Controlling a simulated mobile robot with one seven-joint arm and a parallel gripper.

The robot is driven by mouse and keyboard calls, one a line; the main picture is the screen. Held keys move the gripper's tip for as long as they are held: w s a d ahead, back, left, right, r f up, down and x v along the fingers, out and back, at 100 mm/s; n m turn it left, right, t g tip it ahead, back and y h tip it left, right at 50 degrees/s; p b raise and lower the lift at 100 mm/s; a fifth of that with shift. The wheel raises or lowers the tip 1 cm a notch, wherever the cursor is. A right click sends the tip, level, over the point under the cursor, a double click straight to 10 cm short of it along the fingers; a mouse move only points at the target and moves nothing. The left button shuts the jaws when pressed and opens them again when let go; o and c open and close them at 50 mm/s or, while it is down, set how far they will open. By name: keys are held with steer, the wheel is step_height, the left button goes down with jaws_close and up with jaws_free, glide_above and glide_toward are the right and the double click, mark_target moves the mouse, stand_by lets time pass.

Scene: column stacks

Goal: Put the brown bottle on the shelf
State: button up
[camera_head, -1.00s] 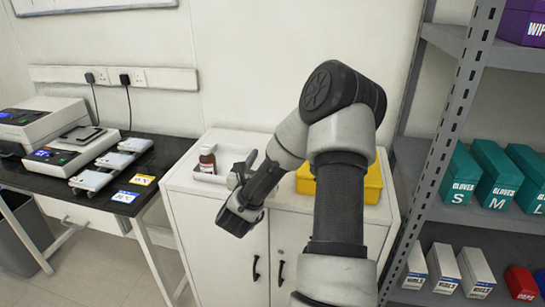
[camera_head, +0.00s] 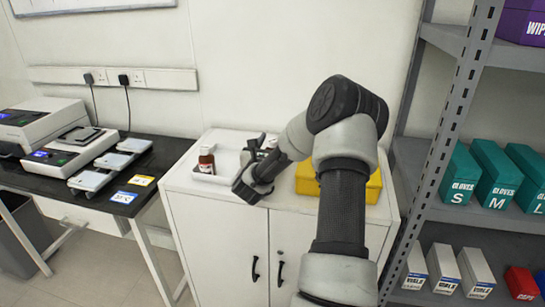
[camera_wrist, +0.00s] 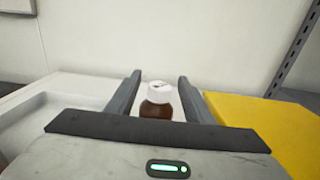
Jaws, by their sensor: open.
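A brown bottle (camera_wrist: 158,105) with a white cap stands between the two spread fingers of my gripper (camera_wrist: 160,92) in the wrist view, its lower part hidden by my gripper's body. In the head view my gripper (camera_head: 265,148) is low over the white cabinet, between the tray and the yellow box, and largely hides this spot. Another brown bottle (camera_head: 207,160) with a white cap and pale label stands upright at the left, in the tray, apart from my gripper. The grey metal shelf (camera_head: 480,217) stands at the right.
The white tray (camera_head: 207,179) lies on the white cabinet (camera_head: 215,215), left of my gripper. The yellow box (camera_head: 373,186) is close on the right, partly behind my arm. Teal glove boxes (camera_head: 495,170) and white boxes (camera_head: 443,268) occupy the shelf levels. A black table (camera_head: 120,180) with devices is at left.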

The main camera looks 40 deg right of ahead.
steer(key=shift+c, duration=0.4)
jaws_close()
steer(key=shift+r, duration=0.1)
